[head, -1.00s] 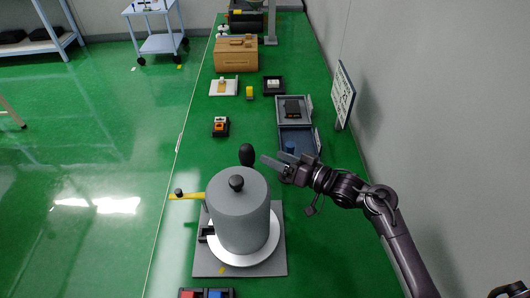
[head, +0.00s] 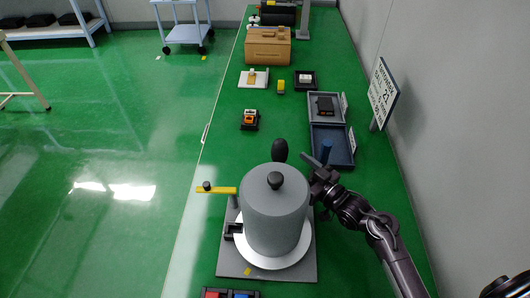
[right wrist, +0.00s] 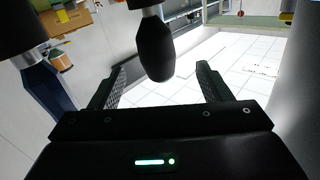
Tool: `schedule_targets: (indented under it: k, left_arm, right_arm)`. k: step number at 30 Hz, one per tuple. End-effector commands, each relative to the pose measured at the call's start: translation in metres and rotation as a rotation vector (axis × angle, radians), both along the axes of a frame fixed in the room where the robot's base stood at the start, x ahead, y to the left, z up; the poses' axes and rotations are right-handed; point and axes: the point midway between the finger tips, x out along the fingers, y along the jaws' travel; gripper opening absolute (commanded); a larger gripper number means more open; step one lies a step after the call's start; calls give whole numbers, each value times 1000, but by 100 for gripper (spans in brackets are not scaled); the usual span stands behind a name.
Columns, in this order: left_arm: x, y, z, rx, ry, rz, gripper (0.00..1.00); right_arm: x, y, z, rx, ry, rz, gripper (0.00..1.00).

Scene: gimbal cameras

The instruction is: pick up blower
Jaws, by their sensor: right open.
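A black bulb-shaped thing (head: 279,150), which looks like the blower, stands upright just behind the grey lidded drum (head: 274,212); its lower end is hidden by the drum. My right gripper (head: 308,160) is open and empty, to the right of the bulb, with its fingers pointing up and left. In the right wrist view a black bulb (right wrist: 157,47) shows beyond and between the two open fingers of my right gripper (right wrist: 157,85); no finger visibly touches it. My left gripper is not in view.
The drum sits on a white disc and grey base plate (head: 228,262), with a yellow lever (head: 218,190) at its left. A sign (head: 382,92) stands by the right wall.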

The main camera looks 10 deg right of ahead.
Motion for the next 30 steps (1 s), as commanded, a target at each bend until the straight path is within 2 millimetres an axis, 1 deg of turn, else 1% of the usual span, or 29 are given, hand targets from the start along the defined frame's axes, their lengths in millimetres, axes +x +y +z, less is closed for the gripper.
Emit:
schedule_targets:
  k: [7,11,13,16,19,26,30]
  left_arm:
    - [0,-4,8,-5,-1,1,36]
    - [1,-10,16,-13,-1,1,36]
    - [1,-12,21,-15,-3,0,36]
    - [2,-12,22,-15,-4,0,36]
    - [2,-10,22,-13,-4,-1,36]
    - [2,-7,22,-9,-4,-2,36]
    - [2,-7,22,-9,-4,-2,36]
  right_arm:
    - [24,12,3,-6,-8,-4,71]
    - [41,19,6,-4,-7,-4,71]
    - [50,24,6,-3,-6,-3,71]
    - [62,30,3,-4,-7,-3,71]
    - [67,33,2,-5,-6,-3,71]
    - [67,34,1,-6,-5,-3,71]
    - [67,34,1,-6,-5,-3,53]
